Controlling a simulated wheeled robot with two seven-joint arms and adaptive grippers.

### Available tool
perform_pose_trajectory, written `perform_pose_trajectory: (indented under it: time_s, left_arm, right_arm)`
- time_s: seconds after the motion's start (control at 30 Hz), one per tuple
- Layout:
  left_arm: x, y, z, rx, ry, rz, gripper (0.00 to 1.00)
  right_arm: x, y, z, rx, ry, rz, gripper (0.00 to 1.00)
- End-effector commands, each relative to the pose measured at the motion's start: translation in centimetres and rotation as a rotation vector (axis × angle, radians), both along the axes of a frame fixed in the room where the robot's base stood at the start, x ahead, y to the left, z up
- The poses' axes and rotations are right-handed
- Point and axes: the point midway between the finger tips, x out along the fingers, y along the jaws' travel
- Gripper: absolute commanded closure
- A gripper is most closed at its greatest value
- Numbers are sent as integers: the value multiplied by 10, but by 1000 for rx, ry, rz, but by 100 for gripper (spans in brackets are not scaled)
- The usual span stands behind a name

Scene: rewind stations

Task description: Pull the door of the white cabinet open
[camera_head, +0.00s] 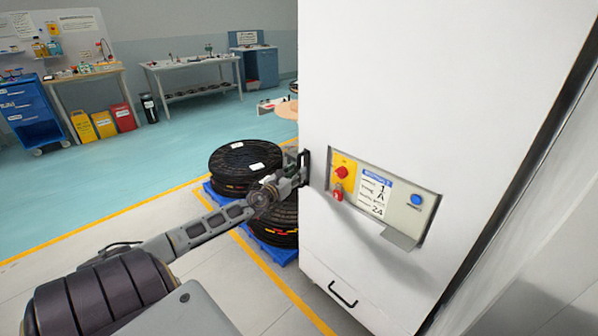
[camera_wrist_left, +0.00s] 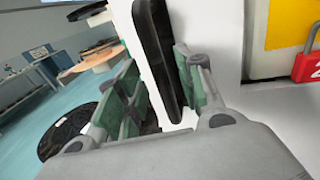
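The white cabinet (camera_head: 400,70) fills the right half of the head view, and its door looks closed. A dark upright handle (camera_head: 304,166) stands at the door's left edge; it is a black bar in the left wrist view (camera_wrist_left: 153,40). My left gripper (camera_head: 294,172) is at this handle. In the left wrist view its green-padded fingers (camera_wrist_left: 158,72) are apart, one on each side of the bar. The right finger is close to the bar, and a gap shows on the left. Whether either finger touches it I cannot tell. My right gripper is not in view.
A control panel (camera_head: 403,208) with a red knob, red padlock (camera_head: 338,192) and blue button is on the cabinet front. A lower black handle (camera_head: 342,294) sits below. Black reels (camera_head: 240,160) on a blue pallet (camera_head: 272,250) stand left of the cabinet. Open floor lies further left.

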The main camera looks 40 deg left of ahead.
Motion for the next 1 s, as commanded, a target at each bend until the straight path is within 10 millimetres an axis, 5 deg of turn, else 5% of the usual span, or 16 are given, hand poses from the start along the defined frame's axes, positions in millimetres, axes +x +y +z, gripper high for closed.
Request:
perform_pose_trajectory:
  time_s: [0.9, 1.0]
  left_arm:
    - [23, 2, 0, -1, 0, 0, 63]
    - [23, 2, 0, 0, 0, 0, 74]
  right_arm:
    - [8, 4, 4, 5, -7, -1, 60]
    - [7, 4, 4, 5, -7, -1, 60]
